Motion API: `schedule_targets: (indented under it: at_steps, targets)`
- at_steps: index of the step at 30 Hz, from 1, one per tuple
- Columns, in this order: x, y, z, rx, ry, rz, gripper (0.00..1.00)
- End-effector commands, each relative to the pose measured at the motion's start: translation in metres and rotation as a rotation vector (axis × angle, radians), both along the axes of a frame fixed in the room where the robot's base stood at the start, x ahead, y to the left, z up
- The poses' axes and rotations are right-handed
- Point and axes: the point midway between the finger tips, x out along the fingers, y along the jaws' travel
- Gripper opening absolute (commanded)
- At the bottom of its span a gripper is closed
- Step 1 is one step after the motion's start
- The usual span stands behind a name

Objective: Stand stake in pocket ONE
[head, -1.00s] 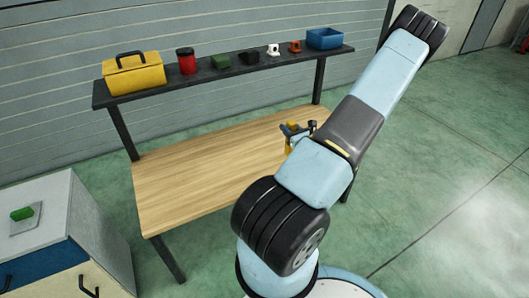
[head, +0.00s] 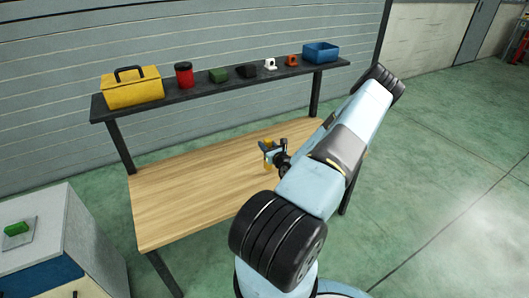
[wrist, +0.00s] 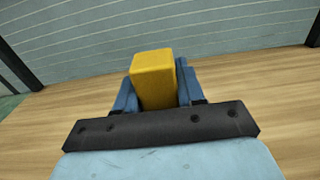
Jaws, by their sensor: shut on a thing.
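A yellow square-ended block, which I take to be the stake, shows in the wrist view (wrist: 153,78) between the blue fingers of my gripper (wrist: 155,98). My gripper is shut on it. In the head view my gripper (head: 272,150) is over the wooden bench, with a bit of the yellow stake (head: 268,164) showing at it. I cannot tell whether the stake touches the bench top. I see no trailer chassis and cannot make out pocket ONE in either view.
The wooden bench (head: 190,195) is bare on its left. Its raised back shelf (head: 207,91) holds a yellow toolbox (head: 132,88), a red canister (head: 184,75), several small parts and a blue bin (head: 320,53). A cabinet (head: 95,235) stands at lower left.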

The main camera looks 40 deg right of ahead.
Motion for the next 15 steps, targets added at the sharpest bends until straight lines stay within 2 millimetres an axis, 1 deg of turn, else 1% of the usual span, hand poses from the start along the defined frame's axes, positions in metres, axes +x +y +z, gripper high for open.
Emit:
schedule_targets:
  at_steps: [2,6,9,15]
  targets:
    - [0.003,0.0,-0.007,0.001,0.0,-0.001,0.0]
    - [0.003,0.0,-0.024,0.002,-0.001,0.0,0.0]
    - [0.003,0.0,-0.032,0.002,-0.001,0.0,0.0]
    - [0.003,0.0,-0.033,0.0,-0.002,0.001,0.0]
